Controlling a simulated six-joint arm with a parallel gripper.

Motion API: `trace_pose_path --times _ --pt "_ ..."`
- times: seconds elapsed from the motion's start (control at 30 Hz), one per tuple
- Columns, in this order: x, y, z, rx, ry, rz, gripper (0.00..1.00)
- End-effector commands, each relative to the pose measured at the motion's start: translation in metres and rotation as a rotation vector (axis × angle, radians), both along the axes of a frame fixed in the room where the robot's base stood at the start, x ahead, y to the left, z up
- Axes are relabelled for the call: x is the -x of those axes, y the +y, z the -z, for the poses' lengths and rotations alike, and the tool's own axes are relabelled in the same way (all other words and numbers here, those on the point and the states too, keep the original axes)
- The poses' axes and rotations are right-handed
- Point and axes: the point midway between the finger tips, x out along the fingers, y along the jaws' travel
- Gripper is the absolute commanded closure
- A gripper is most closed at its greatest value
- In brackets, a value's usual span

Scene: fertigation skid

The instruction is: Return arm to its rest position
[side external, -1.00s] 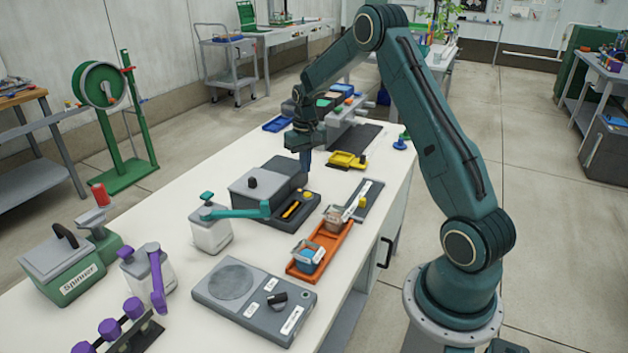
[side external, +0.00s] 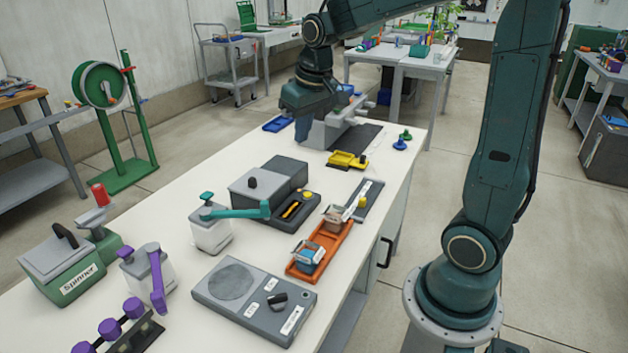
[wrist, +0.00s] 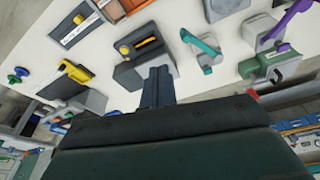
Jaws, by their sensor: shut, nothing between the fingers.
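My gripper (side external: 302,130) hangs in the air above the far part of the white table (side external: 190,290), fingers pointing down. It is shut and holds nothing. In the side view it is clear of the grey box unit (side external: 262,188) with the black knob. In the wrist view the shut fingers (wrist: 157,88) show at the centre, with the table tilted beyond them.
The air above the near table is free.

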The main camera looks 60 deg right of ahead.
Motion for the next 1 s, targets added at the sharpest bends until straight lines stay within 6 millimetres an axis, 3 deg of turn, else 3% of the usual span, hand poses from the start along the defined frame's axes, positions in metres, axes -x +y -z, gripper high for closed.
trace_pose_path --times 0.2,0.43,0.8,1.0 --pt "0.039 0.033 -0.022 0.013 -0.058 -0.062 1.0" --pt "0.082 0.061 -0.034 0.022 -0.116 -0.123 1.0" --pt "0.15 0.093 -0.032 0.028 -0.206 -0.219 1.0" --pt "0.171 0.1 -0.026 0.027 -0.236 -0.25 1.0"
